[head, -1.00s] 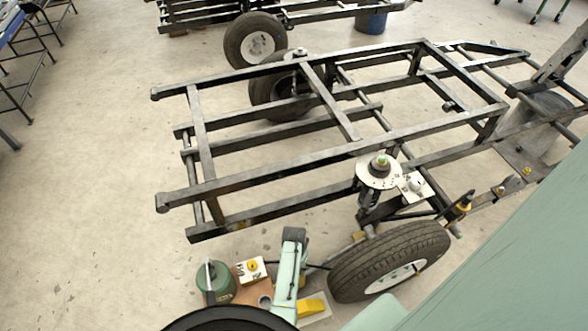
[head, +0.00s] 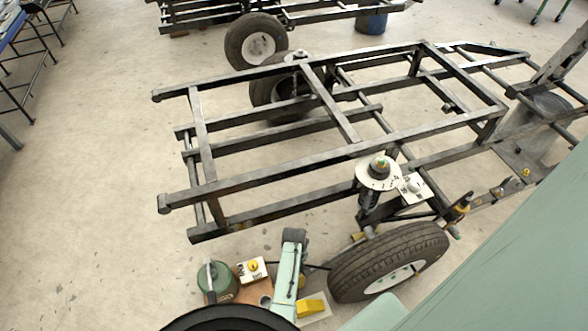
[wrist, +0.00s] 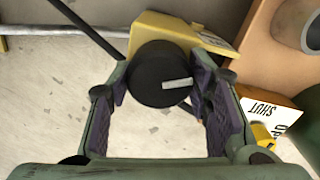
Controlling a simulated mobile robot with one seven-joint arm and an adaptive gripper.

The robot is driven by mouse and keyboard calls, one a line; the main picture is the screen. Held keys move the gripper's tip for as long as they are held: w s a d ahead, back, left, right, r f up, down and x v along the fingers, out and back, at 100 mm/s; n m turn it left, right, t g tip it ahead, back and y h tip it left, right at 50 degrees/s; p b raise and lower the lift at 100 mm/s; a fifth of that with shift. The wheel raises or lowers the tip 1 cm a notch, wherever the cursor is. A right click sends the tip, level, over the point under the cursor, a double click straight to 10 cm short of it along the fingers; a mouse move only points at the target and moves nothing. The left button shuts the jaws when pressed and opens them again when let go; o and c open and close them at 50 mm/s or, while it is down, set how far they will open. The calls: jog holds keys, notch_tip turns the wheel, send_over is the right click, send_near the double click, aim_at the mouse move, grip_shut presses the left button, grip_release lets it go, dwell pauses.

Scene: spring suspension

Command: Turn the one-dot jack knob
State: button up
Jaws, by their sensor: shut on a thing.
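In the wrist view a round black knob (wrist: 150,82) with a pale bar on its face sits in front of a yellow block (wrist: 188,32). My gripper (wrist: 160,88) has its two purple-padded fingers on either side of the knob and is shut on it. I cannot make out a dot on the knob. In the head view a yellow block (head: 312,307) shows low in the middle, left of the near tyre. The knob and my gripper cannot be made out clearly there.
A box marked SHUT (wrist: 268,108) with a yellow part is right of my gripper. In the head view the near tyre (head: 390,255), trailer frame (head: 290,175) and white disc (head: 379,173) stand close by. A green canister (head: 214,282) stands left.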

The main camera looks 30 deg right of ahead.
jog(key=n, duration=1.2)
jog(key=shift+n, duration=0.4)
dwell(0.3)
jog(key=o, duration=1.1)
jog(key=shift+o, duration=0.2)
notch_tip(320, 180, up, 12)
jog(key=shift+s+a, duration=0.1)
